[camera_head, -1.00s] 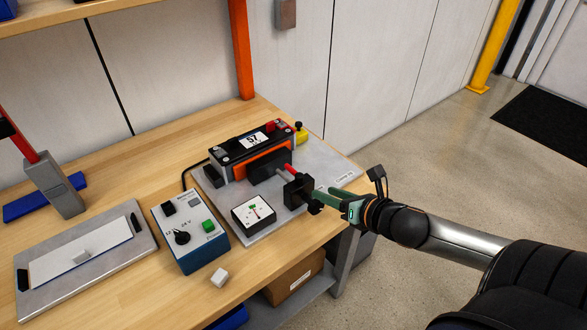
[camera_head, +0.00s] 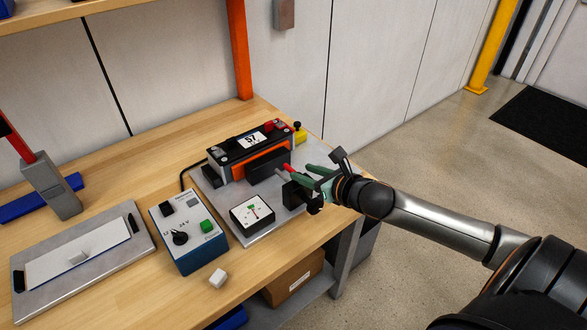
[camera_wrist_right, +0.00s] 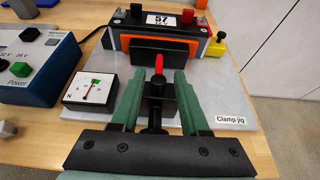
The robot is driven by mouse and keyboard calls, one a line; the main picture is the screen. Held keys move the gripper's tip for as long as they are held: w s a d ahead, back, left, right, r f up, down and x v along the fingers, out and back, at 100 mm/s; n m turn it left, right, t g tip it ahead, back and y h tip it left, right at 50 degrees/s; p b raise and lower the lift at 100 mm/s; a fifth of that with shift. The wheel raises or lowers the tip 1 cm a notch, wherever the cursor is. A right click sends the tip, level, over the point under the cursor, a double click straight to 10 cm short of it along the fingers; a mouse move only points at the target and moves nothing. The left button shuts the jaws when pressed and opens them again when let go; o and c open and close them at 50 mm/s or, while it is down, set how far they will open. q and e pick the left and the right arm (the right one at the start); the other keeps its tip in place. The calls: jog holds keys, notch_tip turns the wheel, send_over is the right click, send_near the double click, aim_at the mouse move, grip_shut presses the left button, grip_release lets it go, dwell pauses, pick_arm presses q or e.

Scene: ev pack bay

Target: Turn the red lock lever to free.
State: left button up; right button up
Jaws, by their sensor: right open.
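The red lock lever (camera_wrist_right: 159,64) stands on the black clamp of the clamp jig, in front of the battery module (camera_head: 250,145). In the head view the lever's red end (camera_head: 288,168) shows just beyond my right gripper (camera_head: 309,176). My right gripper has green fingers and is open. In the right wrist view its two fingers (camera_wrist_right: 154,82) lie on either side of the clamp's line, with the red lever between and slightly beyond the tips. I cannot tell whether either finger touches it. My left gripper is not in view.
The dial gauge (camera_head: 252,211) sits on the jig plate (camera_wrist_right: 272,97) left of the clamp. A blue power box (camera_head: 188,244), a small white block (camera_head: 218,277) and a grey tray (camera_head: 140,262) are further left.

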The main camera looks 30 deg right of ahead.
aim_at(289, 167)
jog(key=shift+x, duration=2.7)
jog(key=shift+c, duration=0.2)
grip_shut()
